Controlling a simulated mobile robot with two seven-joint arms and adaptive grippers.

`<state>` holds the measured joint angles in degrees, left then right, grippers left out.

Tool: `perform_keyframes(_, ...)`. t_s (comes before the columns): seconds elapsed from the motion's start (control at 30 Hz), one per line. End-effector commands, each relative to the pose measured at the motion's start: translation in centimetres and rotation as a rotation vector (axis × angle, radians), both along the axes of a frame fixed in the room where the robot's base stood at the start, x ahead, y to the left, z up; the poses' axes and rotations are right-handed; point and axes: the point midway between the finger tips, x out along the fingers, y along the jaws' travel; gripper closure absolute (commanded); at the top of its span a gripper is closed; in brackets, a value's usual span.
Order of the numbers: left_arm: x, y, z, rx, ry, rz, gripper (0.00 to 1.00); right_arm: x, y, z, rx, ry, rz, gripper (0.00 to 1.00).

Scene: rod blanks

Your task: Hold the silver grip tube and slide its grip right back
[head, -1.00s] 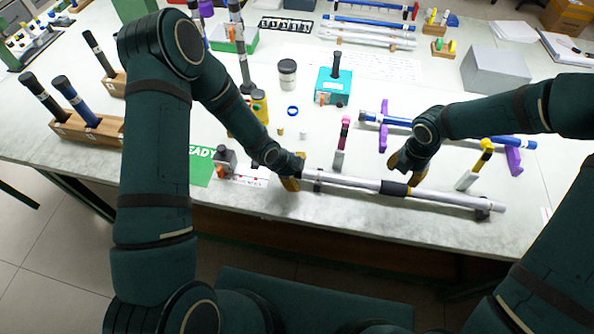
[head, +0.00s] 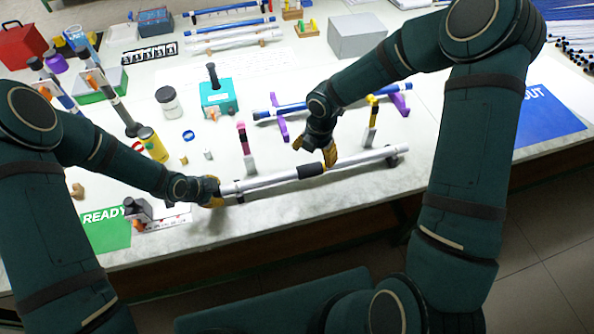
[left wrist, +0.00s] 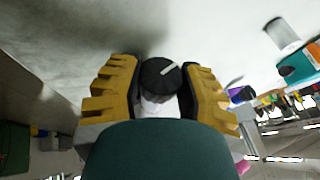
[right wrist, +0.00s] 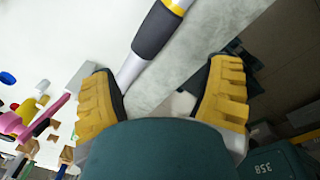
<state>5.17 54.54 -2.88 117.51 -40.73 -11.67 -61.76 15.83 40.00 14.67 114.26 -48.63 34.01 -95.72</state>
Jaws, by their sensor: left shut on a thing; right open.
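The silver grip tube (head: 270,180) lies across dark supports near the table's front edge. Its black grip (head: 311,170) sits around the tube near mid-length; it also shows in the right wrist view (right wrist: 157,30), with a yellow band (right wrist: 178,5) beyond it. My left gripper (head: 211,191) is shut on the tube's left end; in the left wrist view a black end cap (left wrist: 160,78) shows between the fingers. My right gripper (head: 314,152) is open at the grip, just behind it in the head view. In the right wrist view the tube passes by one finger.
A blue rod (head: 295,108) on purple stands lies behind the tube. A pink-topped post (head: 243,138) and a yellow-topped post (head: 372,115) stand close behind it. A teal box (head: 219,97) and a green READY mat (head: 105,232) are to the left.

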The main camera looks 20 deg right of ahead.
Motion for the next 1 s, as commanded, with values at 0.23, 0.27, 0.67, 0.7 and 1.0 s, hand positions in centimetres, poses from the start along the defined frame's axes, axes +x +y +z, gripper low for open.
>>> perform_keyframes(0.23,-0.1,0.0,-0.1,0.000,0.002,-0.001,1.00,-0.2,-1.6,0.1,0.182,0.085,-0.399,0.22)
perform_keyframes(0.27,-0.1,0.0,-0.1,0.000,0.002,-0.001,1.00,-0.2,-1.7,0.2,0.202,0.093,-0.443,0.22)
perform_keyframes(0.67,-0.1,0.0,-0.1,0.000,0.002,-0.001,1.00,0.6,-2.6,0.1,0.332,0.139,-0.725,0.22)
perform_keyframes(0.7,-0.1,0.0,-0.1,0.000,0.002,-0.001,1.00,0.6,-2.4,-0.2,0.332,0.140,-0.726,0.22)
perform_keyframes(1.0,-0.1,0.0,-0.1,0.000,0.003,-0.001,1.00,0.8,-0.3,-5.2,0.330,0.142,-0.721,0.22)
